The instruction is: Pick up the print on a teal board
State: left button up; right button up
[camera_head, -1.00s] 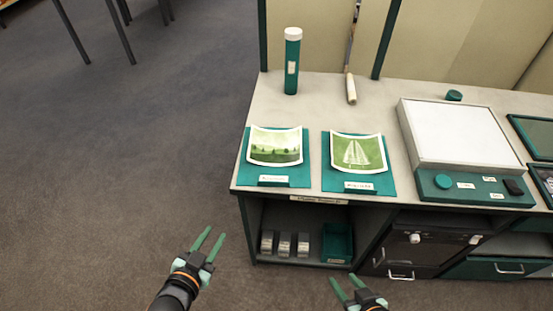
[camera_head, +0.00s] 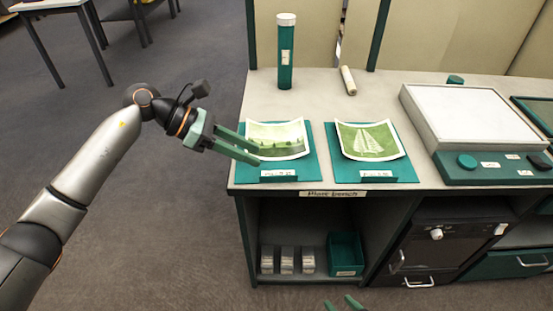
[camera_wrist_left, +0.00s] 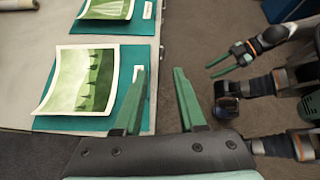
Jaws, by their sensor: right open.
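Two curled prints lie on teal boards at the bench's left end. The left print (camera_head: 278,139), with dark trees, is on the left teal board (camera_head: 308,165); it also shows in the left wrist view (camera_wrist_left: 85,82). The right print (camera_head: 370,140), with a pale tapering shape, is on the right teal board (camera_head: 402,172). My left gripper (camera_head: 257,156) is open and empty beside the left print, its fingers overlapping the print's left edge in the head view. In the left wrist view its fingers (camera_wrist_left: 160,70) stand apart beside the board's label edge. My right gripper (camera_head: 343,303) is open, low before the bench.
A white-topped box (camera_head: 470,120) is to the right. A shelf below holds a teal bin (camera_head: 345,254) and grey boxes (camera_head: 287,261).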

aim_at(278, 176)
pick_arm(q)
jog(key=d+f, duration=0.1)
jog(key=f, duration=0.2)
jog(key=w+d+f+y+b, duration=0.1)
jog(key=d+f, duration=0.1)
jog(key=f, duration=0.1)
jog(key=w+d+f+m+y, duration=0.1)
jog(key=d+f, duration=0.1)
jog(key=f, duration=0.1)
jog(key=shift+w+d+f, duration=0.1)
jog(key=shift+d, duration=0.1)
dwell(0.3)
grip_shut()
dwell(1.3)
